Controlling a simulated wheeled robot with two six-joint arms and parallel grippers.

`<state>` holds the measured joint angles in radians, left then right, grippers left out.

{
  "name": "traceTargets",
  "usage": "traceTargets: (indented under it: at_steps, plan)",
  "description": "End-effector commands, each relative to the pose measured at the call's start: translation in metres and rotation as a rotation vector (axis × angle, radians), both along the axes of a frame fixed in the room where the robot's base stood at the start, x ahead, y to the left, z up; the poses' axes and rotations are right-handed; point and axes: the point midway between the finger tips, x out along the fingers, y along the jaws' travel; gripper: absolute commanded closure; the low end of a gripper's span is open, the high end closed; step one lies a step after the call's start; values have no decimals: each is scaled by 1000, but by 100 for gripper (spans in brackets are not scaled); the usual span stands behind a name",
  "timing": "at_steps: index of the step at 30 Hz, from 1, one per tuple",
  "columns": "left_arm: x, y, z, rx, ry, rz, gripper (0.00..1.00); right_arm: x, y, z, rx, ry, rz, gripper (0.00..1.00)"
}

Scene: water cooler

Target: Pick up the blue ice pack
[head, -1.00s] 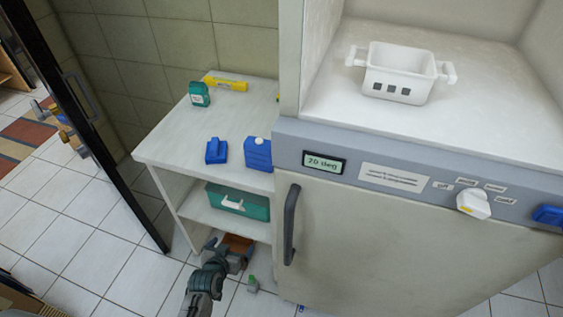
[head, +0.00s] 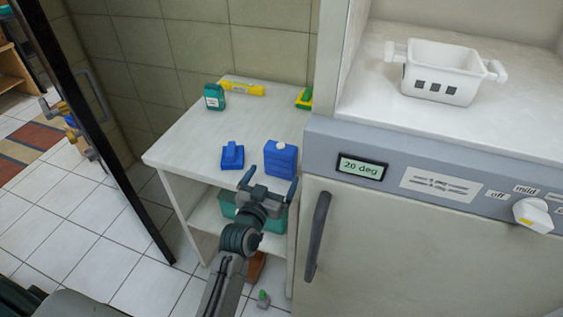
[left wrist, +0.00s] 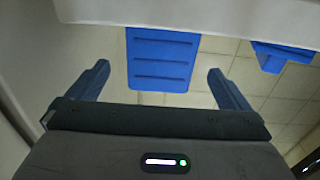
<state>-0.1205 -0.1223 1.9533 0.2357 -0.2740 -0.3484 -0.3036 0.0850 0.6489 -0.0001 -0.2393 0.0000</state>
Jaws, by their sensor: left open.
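The blue ice pack (head: 281,161) is a ridged block with a white cap. It stands upright at the right front of the white shelf unit's top. My left gripper (head: 268,184) is open and empty, just in front of and below the ice pack, near the front edge. In the left wrist view the ice pack (left wrist: 162,60) shows between the two spread fingers of the left gripper (left wrist: 158,70), with no visible contact. My right gripper is in neither view.
Another blue object (head: 232,156) sits left of the ice pack. A green bottle (head: 214,97), a yellow item (head: 242,88) and a green-yellow item (head: 304,98) are farther back. The white cabinet (head: 420,245) with its dark handle (head: 317,236) stands close on the right.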

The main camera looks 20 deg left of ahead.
Motion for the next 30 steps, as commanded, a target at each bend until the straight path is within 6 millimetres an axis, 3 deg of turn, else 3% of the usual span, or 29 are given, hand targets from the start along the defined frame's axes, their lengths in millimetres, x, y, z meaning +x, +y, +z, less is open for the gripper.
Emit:
traceTargets:
  at_steps: [3,11,21,30]
  plan:
    - [21,-1,3,1,0,0,0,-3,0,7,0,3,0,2]
    - [43,-2,1,1,1,0,0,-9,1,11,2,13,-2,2]
    - [86,-3,-2,0,1,0,0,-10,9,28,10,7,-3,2]
    - [91,-4,-4,0,2,0,0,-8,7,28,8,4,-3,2]
